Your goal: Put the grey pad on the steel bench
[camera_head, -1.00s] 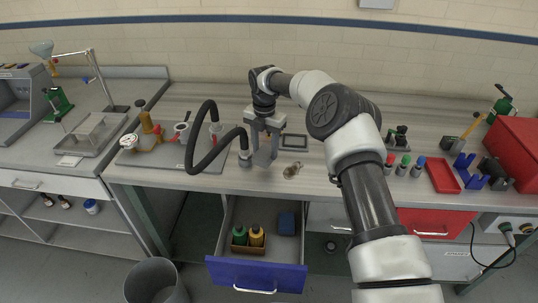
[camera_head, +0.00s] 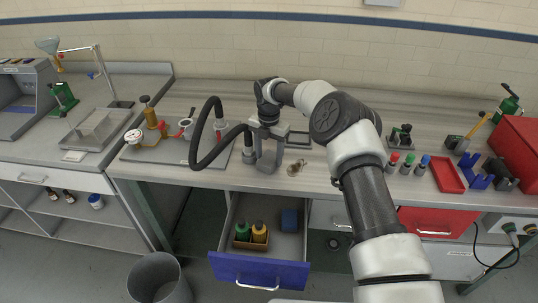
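The steel bench (camera_head: 325,182), with a streaked grey top, runs across the middle of the view. My gripper (camera_head: 268,151) is low over its front part, just right of the black hose. The grey pad (camera_head: 267,163) is at my fingertips, and the fingers appear shut on it. The pad is at or just above the bench top; I cannot tell whether it touches. The fingers and wrist hide part of it.
A black hose (camera_head: 207,120) arches close to my gripper's left. A small brass-coloured part (camera_head: 296,168) and a dark-framed tray (camera_head: 298,139) lie to the right.

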